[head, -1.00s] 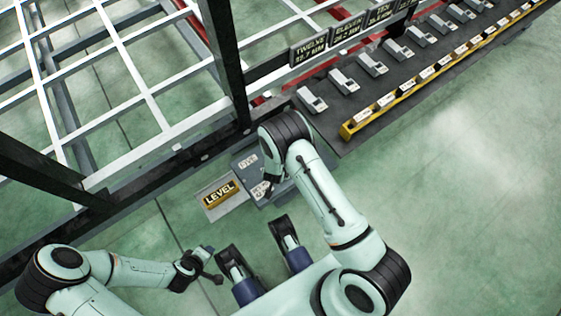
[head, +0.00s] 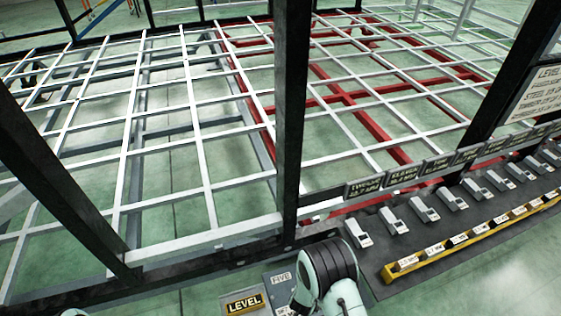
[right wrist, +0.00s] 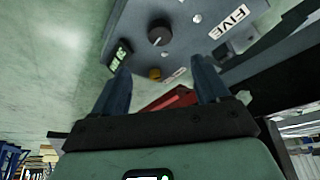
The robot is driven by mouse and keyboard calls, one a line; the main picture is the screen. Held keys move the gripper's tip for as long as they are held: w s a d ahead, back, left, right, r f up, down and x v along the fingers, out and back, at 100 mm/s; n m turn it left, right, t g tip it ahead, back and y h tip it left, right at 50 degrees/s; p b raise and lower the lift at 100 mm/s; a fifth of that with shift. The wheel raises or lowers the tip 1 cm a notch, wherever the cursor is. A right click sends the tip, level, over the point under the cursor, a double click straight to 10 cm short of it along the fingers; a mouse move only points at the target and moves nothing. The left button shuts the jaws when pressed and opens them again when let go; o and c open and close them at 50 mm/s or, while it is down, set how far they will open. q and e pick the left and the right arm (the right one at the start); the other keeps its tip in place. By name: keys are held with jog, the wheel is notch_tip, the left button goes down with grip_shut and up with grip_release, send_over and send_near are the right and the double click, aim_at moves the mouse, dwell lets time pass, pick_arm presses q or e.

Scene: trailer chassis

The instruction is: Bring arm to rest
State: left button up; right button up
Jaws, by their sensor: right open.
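My right gripper (right wrist: 160,68) shows in the right wrist view with its two blue fingers apart and nothing held between them. Beyond the fingertips is a grey panel (right wrist: 190,25) marked FIVE, with a black knob, a yellow button and a small lit display. I cannot tell how far the fingers are from it. In the head view, part of my right arm (head: 330,270) shows at the bottom middle, and its gripper is hidden. Only a sliver of my left arm shows at the bottom left edge; its gripper is out of view.
The white and red chassis frame (head: 205,170) fills the middle, with dark upright posts (head: 292,110) close by. A LEVEL sign (head: 244,302) is at the bottom. A dark bench (head: 450,235) with several grey devices and a yellow strip (head: 440,254) runs along the right.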

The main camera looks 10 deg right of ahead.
jog(key=s+a+n+g+y, duration=0.1)
jog(key=s+a+n+y, duration=0.15)
jog(key=s, duration=0.55)
jog(key=s+a+n+g+y, duration=0.1)
jog(key=s+y, duration=0.2)
jog(key=s, duration=0.6)
pick_arm(q)
jog(key=s+d+r+g+p, duration=0.1)
jog(key=s+r+p, duration=0.1)
jog(key=r+p, duration=0.6)
jog(key=s+d+r+g+p, duration=0.1)
jog(key=s+r+p, duration=0.1)
jog(key=r+p, duration=0.6)
jog(key=shift+s+r+m+h+p, duration=0.15)
jog(key=shift+r+m+h+p, duration=0.15)
jog(key=shift+r+p, duration=0.1)
pick_arm(e)
jog(key=s+a+r+g, duration=0.1)
jog(key=s+r, duration=0.1)
jog(key=r, duration=0.6)
jog(key=s+a+r+g+y, duration=0.1)
jog(key=s+a+r, duration=0.1)
jog(key=r, duration=0.6)
jog(key=shift+s+r+n, duration=0.2)
jog(key=shift+r+n, duration=0.1)
jog(key=shift+n, duration=0.05)
pick_arm(q)
jog(key=shift+s+d+f, duration=0.1)
pick_arm(e)
jog(key=shift+s, duration=0.1)
